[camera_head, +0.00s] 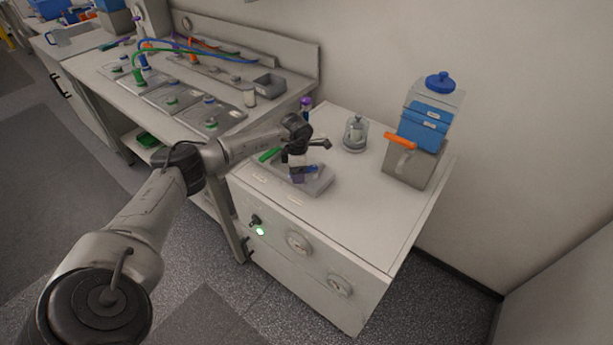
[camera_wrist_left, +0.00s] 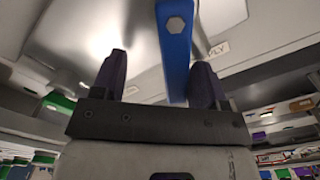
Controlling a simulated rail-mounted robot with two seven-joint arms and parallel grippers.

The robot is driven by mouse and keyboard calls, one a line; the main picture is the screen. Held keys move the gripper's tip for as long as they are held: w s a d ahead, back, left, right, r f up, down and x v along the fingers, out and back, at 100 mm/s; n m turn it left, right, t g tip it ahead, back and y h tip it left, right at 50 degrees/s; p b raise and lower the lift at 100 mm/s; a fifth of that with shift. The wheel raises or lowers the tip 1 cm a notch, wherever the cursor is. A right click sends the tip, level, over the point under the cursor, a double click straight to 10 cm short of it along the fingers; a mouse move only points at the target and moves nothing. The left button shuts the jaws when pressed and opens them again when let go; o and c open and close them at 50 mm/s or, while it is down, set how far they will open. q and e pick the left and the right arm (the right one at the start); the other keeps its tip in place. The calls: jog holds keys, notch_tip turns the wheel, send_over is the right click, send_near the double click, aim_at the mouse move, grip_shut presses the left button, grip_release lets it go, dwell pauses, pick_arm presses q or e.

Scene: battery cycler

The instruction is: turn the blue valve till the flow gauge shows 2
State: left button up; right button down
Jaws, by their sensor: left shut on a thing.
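The blue valve handle (camera_head: 312,169) is on a grey valve block (camera_head: 320,183) on top of the white cabinet. My left gripper (camera_head: 298,175) reaches down over the block and is shut on the blue handle, hiding part of it. In the left wrist view the long blue handle (camera_wrist_left: 174,45) stands between the two dark purple fingers of the gripper (camera_wrist_left: 160,80). Two round gauges sit on the cabinet front, one at left (camera_head: 299,242) and one at right (camera_head: 339,285). Their needles and numbers are too small to read. My right gripper is not in view.
A green handle (camera_head: 268,154) lies left of the gripper on the same block. A black knob (camera_head: 255,221) and lit green lamp (camera_head: 260,231) are on the front.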

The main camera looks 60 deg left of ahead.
pick_arm(q)
jog(key=shift+a+f+m+b, duration=0.1)
jog(key=shift+a+m+b, duration=0.2)
jog(key=shift+a+m, duration=0.25)
jog(key=shift+c, duration=0.4)
jog(key=shift+w+a+m, duration=0.1)
jog(key=shift+w+m, duration=0.1)
jog(key=shift+m, duration=0.35)
jog(key=shift+o, duration=0.6)
jog(key=shift+w+a+m+b, duration=0.15)
jog(key=shift+w+m+b, duration=0.2)
jog(key=shift+m, duration=0.65)
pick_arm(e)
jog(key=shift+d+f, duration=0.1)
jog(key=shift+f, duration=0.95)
